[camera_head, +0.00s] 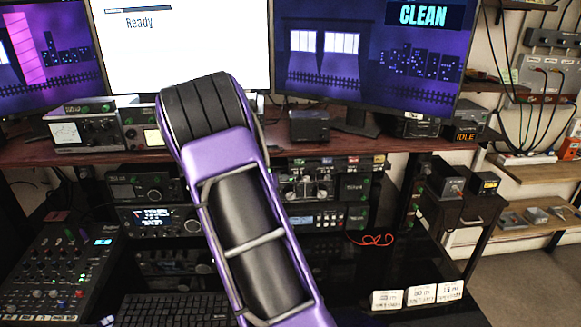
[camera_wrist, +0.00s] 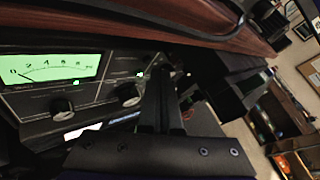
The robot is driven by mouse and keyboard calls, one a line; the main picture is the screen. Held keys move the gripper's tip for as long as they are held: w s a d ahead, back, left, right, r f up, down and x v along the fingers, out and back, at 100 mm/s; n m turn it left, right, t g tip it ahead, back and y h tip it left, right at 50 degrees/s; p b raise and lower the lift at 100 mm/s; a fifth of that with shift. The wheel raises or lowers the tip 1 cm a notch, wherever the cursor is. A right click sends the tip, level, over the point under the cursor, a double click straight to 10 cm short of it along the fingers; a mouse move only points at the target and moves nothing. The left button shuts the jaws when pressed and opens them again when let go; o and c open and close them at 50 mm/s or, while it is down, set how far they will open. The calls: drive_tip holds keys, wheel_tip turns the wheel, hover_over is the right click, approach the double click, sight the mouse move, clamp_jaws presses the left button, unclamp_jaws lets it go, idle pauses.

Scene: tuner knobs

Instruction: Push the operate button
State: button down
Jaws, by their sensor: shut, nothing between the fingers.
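In the wrist view a dark radio unit (camera_wrist: 95,112) fills the left. Its front has a lit green meter (camera_wrist: 50,68), two dark knobs (camera_wrist: 62,107) and small green lights. I cannot tell which control is the operate button; no readable label shows. My gripper (camera_wrist: 167,73) is shut and empty. Its fingertips are close to the panel's right end, beside the right knob (camera_wrist: 129,95), and hide part of the panel there. I cannot tell whether they touch it. In the head view my own arm hides my gripper and part of the equipment.
A wooden shelf (camera_head: 80,152) runs over the stacked radios; its edge (camera_wrist: 205,32) is close above my gripper in the wrist view. A mixer (camera_head: 55,275) and keyboard (camera_head: 175,308) are at lower left. White cards (camera_head: 421,295) stand at lower right. Monitors (camera_head: 365,55) stand behind.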

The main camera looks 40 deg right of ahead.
drive_tip(key=shift+w+d, duration=0.1)
drive_tip(key=shift+w, duration=0.05)
idle(0.3)
drive_tip(key=shift+w+d, duration=0.15)
drive_tip(key=shift+w, duration=0.1)
drive_tip(key=shift+w, duration=0.1)
idle(0.3)
drive_tip(key=shift+s+a, duration=0.25)
drive_tip(key=shift+s, duration=0.25)
drive_tip(key=shift+s, duration=0.1)
drive_tip(key=s+a, duration=0.2)
drive_tip(key=s, duration=0.1)
drive_tip(key=s+a, duration=0.1)
drive_tip(key=s, duration=0.1)
idle(0.4)
idle(0.4)
